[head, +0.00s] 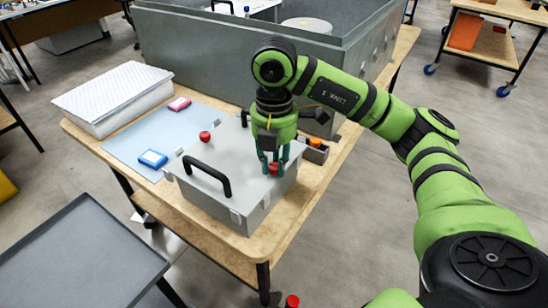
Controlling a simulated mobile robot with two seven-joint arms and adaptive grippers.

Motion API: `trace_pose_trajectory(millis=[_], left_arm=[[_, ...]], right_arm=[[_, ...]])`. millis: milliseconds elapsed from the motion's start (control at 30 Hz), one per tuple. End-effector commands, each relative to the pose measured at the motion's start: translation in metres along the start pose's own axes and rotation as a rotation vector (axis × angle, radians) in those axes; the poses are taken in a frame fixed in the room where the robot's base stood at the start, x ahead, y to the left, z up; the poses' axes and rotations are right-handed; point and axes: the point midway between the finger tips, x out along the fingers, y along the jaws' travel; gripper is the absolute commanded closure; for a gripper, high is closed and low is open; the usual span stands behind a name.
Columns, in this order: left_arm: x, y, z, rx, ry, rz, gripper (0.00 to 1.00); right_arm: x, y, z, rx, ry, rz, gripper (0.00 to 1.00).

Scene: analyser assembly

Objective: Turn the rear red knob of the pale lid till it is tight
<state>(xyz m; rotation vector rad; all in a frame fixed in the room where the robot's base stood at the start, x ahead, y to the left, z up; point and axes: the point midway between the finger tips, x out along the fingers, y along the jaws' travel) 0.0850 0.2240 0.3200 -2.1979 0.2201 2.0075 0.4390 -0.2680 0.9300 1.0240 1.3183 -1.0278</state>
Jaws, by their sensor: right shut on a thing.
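The pale lid (222,168) sits on a grey box (220,208) at the front of the wooden table. It has a black handle (207,178) on top. One red knob (204,136) stands free on the lid, left of my arm. Another red knob (273,169) is at the lid's right side, between the fingers of my right gripper (273,165). That gripper points straight down and is shut on this knob, with the fingers partly covering it. Which of the two knobs is the rear one, I cannot tell from this view. My left gripper is out of view.
A white case (113,95) stands at left. A large grey housing (190,55) fills the table's back. A small tray with an orange item (316,143) is right of the lid.

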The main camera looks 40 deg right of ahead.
Motion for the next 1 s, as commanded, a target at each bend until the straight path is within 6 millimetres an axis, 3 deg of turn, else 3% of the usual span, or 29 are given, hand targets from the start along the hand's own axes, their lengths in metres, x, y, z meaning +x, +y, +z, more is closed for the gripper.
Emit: trace_pose_trajectory(millis=[567,767,1000], left_arm=[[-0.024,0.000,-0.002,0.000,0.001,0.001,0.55],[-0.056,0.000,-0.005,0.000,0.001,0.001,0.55],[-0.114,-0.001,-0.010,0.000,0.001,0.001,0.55]], right_arm=[[-0.009,0.002,0.003,0.556,0.000,0.014,1.00],[-0.013,0.001,0.002,0.725,0.001,0.009,1.00],[-0.017,-0.001,0.000,0.891,0.003,0.002,1.00]])
